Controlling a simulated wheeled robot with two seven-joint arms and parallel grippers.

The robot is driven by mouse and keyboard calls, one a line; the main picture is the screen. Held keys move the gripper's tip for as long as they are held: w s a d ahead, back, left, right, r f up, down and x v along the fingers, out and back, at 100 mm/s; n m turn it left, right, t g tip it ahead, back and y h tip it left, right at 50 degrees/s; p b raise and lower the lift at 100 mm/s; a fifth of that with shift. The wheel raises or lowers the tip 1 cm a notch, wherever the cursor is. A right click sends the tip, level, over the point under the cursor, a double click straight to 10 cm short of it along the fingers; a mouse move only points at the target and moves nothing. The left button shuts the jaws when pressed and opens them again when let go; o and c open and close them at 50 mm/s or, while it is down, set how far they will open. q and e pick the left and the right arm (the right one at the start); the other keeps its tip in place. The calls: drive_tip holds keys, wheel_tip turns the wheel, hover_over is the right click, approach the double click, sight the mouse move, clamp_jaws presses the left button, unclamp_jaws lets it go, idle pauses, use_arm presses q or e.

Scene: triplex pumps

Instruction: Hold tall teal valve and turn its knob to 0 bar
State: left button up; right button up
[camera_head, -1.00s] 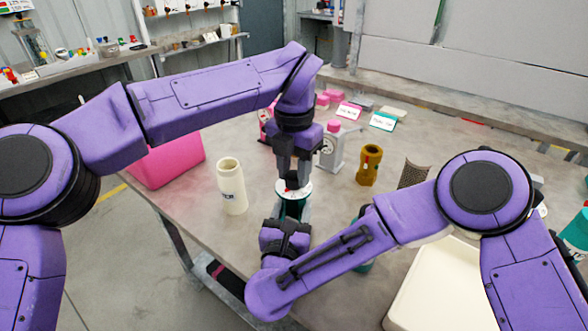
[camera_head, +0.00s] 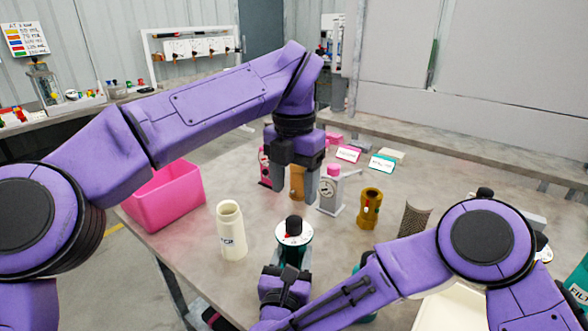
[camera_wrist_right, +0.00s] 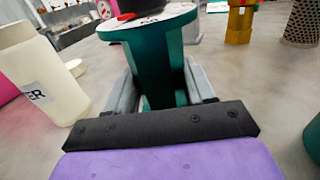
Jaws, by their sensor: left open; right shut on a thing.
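The tall teal valve (camera_head: 305,257) stands upright near the front of the table, with a white dial (camera_head: 294,238) and a black knob (camera_head: 294,222) on top. In the right wrist view its teal body (camera_wrist_right: 158,65) stands between my two fingers. My right gripper (camera_head: 288,265) is shut on the valve body from the near side. My left gripper (camera_head: 294,198) is open and empty, fingers pointing down, above and behind the knob and apart from it. The dial's reading is too small to make out.
A cream bottle (camera_head: 231,232) stands left of the valve and a pink bin (camera_head: 165,193) farther left. A brass-coloured fitting (camera_head: 370,208), a white-and-pink valve (camera_head: 330,193) and a perforated tube (camera_head: 413,220) stand to the right. A cream tray (camera_head: 440,308) lies at front right.

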use_arm(q)
wheel_tip(320, 180, up, 4)
drive_tip(key=shift+r, duration=0.25)
use_arm(e)
drive_tip(key=o, duration=1.3)
drive_tip(key=shift+o, duration=0.6)
drive_tip(key=shift+s, duration=0.1)
